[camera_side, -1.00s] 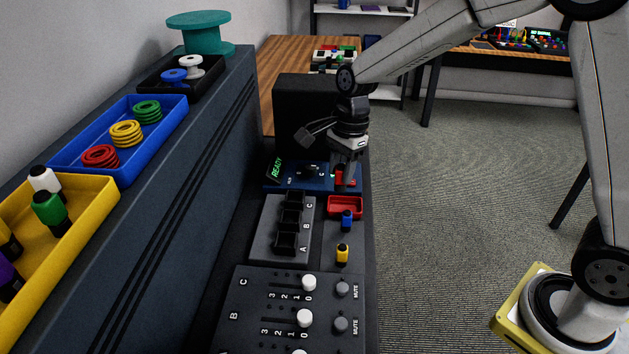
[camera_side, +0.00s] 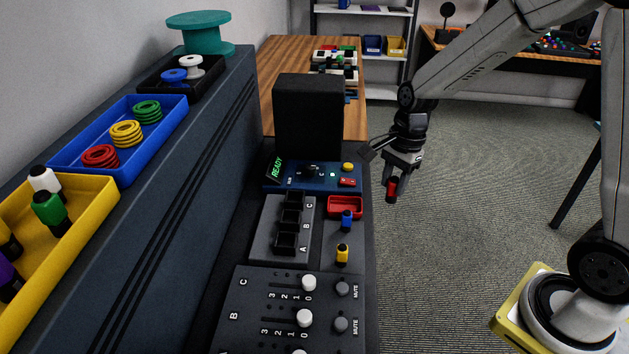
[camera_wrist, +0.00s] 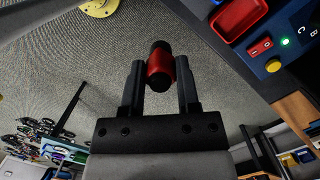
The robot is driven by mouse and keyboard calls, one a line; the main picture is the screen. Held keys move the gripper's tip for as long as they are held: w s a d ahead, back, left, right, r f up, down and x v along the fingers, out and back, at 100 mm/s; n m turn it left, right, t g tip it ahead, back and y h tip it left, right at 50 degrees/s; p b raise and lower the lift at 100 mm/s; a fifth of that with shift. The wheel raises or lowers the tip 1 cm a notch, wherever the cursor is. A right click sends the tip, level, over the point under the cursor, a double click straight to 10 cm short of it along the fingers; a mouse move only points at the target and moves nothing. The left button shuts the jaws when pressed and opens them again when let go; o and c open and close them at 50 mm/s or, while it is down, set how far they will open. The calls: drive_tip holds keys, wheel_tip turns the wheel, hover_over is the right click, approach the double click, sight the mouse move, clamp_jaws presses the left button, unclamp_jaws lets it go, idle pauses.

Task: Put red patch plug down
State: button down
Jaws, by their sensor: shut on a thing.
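The red patch plug (camera_side: 391,189) is a small red cylinder with dark ends. My gripper (camera_side: 397,178) is shut on it and holds it in the air to the right of the console, over the carpet. In the wrist view the red plug (camera_wrist: 160,67) sits between the two fingertips of my gripper (camera_wrist: 160,78). A blue plug (camera_side: 347,220) and a yellow plug (camera_side: 342,254) stand on the console panel. A small red tray (camera_side: 345,206) lies just behind the blue plug. The tray also shows in the wrist view (camera_wrist: 238,17).
A grey block with sockets marked A, B, C (camera_side: 263,230) stands left of the plugs. A blue unit reading READY (camera_side: 300,178) and a black box (camera_side: 309,115) are behind. Slider panels (camera_side: 255,300) are in front. Trays of parts (camera_side: 70,225) line the left ledge.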

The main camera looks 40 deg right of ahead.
drive_tip(key=shift+w+d+f, duration=0.15)
drive_tip(key=shift+w+f, duration=1.4)
drive_tip(key=shift+w, duration=0.65)
drive_tip(key=shift+w+d+f, duration=0.1)
drive_tip(key=shift+w+f, duration=1.45)
drive_tip(key=shift+w, duration=0.7)
drive_tip(key=shift+w+d+f, duration=0.15)
drive_tip(key=shift+w+f, duration=1.4)
drive_tip(key=shift+w, duration=0.65)
drive_tip(key=shift+w+f, duration=0.25)
drive_tip(key=shift+f, duration=1.55)
drive_tip(key=shift+f, duration=0.2)
drive_tip(key=shift+c, duration=1.6)
unclamp_jaws()
